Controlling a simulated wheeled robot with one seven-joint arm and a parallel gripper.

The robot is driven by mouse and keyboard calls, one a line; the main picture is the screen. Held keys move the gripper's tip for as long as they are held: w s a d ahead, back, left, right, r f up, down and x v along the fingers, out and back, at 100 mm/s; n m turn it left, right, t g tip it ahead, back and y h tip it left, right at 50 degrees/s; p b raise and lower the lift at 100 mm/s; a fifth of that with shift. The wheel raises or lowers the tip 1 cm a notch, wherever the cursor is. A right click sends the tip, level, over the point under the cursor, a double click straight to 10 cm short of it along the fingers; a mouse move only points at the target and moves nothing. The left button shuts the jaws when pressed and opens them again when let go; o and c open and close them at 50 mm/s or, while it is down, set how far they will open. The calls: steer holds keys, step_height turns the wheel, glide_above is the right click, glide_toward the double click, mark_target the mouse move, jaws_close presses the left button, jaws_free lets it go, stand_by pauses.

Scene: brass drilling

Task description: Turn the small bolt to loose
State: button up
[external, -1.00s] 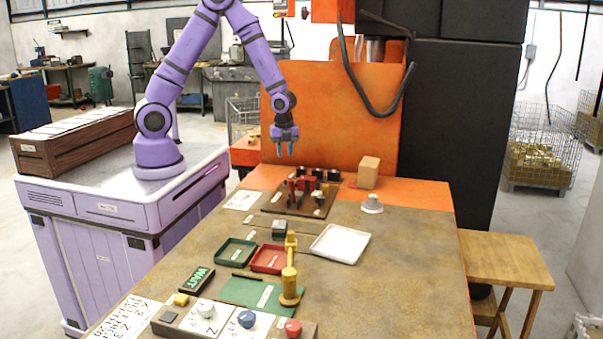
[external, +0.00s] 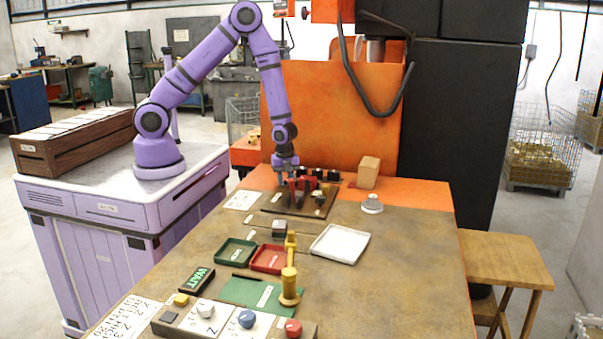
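My gripper (external: 287,181) points straight down at the back left of the dark brown fixture plate (external: 318,214), which lies on the bench. Its fingertips are among or just in front of the small red and black parts on the plate. At this size I cannot tell whether they touch anything or whether they are apart or closed. Dark clamp-like parts with red pieces (external: 309,183) stand just right of the gripper. The small bolt cannot be picked out among these parts; the gripper may hide it.
A tan block (external: 368,172) and a round grey-white piece (external: 372,204) stand right of the plate. Nearer are a white tray (external: 340,258), a green tray (external: 222,252), a red tray (external: 256,267) and a brass-coloured stand (external: 290,278). The bench's right side is clear.

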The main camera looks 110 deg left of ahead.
jaws_close()
steer(key=shift+n, duration=0.4)
steer(key=n, duration=0.4)
steer(key=shift+n, duration=0.4)
steer(key=n, duration=0.5)
steer(key=shift+n, duration=0.3)
jaws_free()
